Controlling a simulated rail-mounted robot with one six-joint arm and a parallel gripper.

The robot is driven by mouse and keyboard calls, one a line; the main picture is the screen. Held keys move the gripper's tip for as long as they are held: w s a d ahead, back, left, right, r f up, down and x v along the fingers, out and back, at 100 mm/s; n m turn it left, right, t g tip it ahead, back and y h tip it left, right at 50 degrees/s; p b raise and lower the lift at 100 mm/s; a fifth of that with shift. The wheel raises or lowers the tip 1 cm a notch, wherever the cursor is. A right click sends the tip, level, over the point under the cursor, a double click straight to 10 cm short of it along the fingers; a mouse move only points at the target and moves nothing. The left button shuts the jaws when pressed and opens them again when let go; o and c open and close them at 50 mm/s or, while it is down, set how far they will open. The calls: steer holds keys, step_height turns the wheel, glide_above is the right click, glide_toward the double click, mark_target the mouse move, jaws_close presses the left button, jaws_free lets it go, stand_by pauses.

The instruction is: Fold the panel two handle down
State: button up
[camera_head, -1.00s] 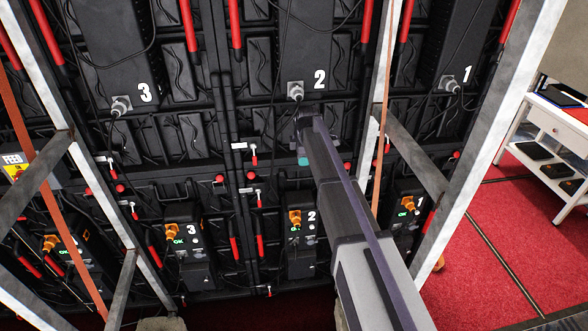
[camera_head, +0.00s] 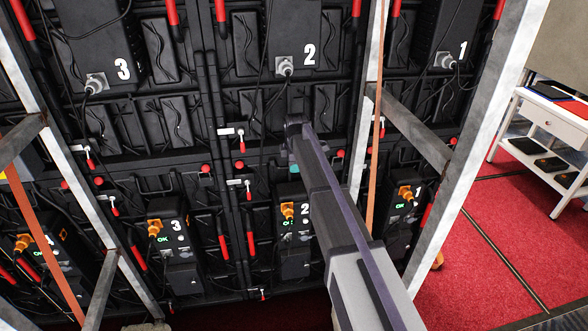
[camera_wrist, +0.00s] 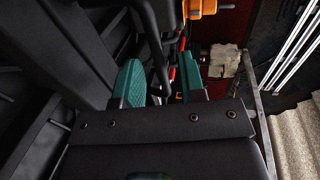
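Panel two (camera_head: 292,35) is the black upper panel marked "2" in the middle of the wall in the head view. My gripper (camera_head: 293,160) is just below its plug, close to the wall, and my arm covers part of the area. In the wrist view my gripper (camera_wrist: 160,85) has its two teal fingers apart. A thin black bar (camera_wrist: 155,45), which looks like a handle, runs between the fingers, nearer the left one. I cannot tell if it touches either finger. In the head view the handle is hidden or too dark to make out.
Lower boxes marked 3 (camera_head: 172,235) and 2 (camera_head: 293,245) have orange plugs. Metal frame posts (camera_head: 480,150) and an orange strap (camera_head: 374,180) stand close beside my arm. Cables hang along the wall. A white table (camera_head: 550,125) stands at right on red floor.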

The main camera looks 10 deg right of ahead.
steer(key=shift+r, duration=0.1)
jaws_close()
steer(key=shift+s, duration=0.1)
